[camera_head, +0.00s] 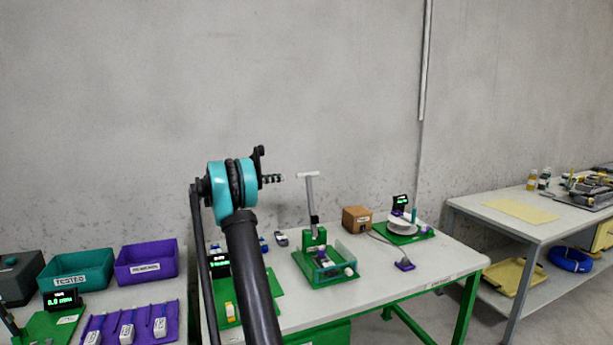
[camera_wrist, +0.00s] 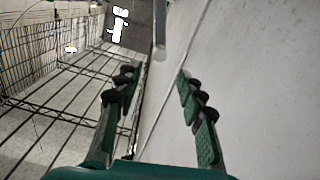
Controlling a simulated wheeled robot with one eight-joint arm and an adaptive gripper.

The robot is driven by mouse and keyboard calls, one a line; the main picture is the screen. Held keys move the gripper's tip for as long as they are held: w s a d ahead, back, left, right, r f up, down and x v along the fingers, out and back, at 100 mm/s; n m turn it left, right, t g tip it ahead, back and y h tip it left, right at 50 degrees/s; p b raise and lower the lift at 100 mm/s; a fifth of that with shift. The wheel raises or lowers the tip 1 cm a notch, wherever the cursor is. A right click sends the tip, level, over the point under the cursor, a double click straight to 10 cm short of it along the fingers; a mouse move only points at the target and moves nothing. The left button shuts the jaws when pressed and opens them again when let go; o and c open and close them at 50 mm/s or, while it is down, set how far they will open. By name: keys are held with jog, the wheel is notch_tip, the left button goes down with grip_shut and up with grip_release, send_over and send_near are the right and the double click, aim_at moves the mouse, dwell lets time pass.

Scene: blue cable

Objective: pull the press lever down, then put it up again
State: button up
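The press lever (camera_head: 312,200) is a grey bar standing nearly upright, with a pale crossbar handle (camera_head: 308,175) at its top. It rises from a green press (camera_head: 315,237) on the middle table. My gripper (camera_head: 273,179) is at about handle height in the head view, a little left of the handle and apart from it in the picture. In the wrist view my gripper (camera_wrist: 156,78) is open, with nothing between its green fingers. A grey bar end (camera_wrist: 160,45) shows just beyond the fingertips; it may be the handle, but I cannot be sure.
A clear-sided tray (camera_head: 330,265) stands in front of the press. A brown box (camera_head: 357,219) and a white reel (camera_head: 401,226) are to its right. Teal (camera_head: 77,270) and purple bins (camera_head: 147,262) are at left. The concrete wall (camera_head: 300,90) is behind.

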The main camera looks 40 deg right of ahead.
aim_at(312, 174)
jog(key=x, duration=1.5)
jog(key=shift+d, duration=0.35)
grip_shut()
